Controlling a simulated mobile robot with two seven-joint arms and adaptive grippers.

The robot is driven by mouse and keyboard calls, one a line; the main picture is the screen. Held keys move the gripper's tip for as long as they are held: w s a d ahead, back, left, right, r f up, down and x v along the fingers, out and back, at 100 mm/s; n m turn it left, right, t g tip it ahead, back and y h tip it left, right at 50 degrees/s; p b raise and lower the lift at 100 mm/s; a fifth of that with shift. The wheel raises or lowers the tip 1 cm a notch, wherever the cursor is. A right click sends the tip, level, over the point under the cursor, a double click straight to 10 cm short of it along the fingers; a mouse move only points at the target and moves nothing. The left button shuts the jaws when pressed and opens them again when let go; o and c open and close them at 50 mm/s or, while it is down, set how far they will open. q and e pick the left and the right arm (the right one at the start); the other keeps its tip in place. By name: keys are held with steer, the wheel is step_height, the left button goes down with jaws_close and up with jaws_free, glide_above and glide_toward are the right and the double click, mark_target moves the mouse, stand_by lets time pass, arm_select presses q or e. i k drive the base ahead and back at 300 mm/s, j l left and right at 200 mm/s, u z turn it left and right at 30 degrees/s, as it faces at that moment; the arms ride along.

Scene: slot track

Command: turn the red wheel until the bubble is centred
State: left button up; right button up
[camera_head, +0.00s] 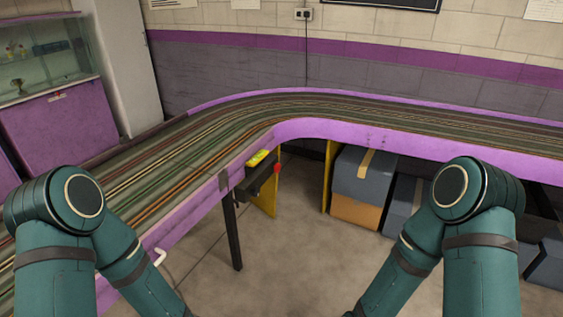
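A small red wheel (277,168) sits under the inner edge of the slot track, near the bend. Next to it, on a dark bracket, is a yellow-green level (258,157). The bubble is too small to make out. Both of my arms reach down out of the bottom of the view, well apart from the wheel. Neither gripper shows.
The slot track (200,140) with purple sides (330,130) curves from the lower left to the right. A dark leg (233,230) stands below it. Boxes (362,175) sit under the right part. The floor (295,250) in the middle is clear.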

mark_target(277, 167)
steer(key=i+l, duration=0.35)
steer(key=i+l+u, duration=0.1)
steer(key=i+l, duration=0.55)
steer(key=l, duration=0.2)
steer(key=i+l+u, duration=0.1)
steer(key=i+l, duration=0.6)
steer(key=l, duration=0.15)
steer(key=i+l+u, duration=0.1)
steer(key=i+l, duration=0.5)
steer(key=l, duration=0.3)
steer(key=j+u, duration=0.05)
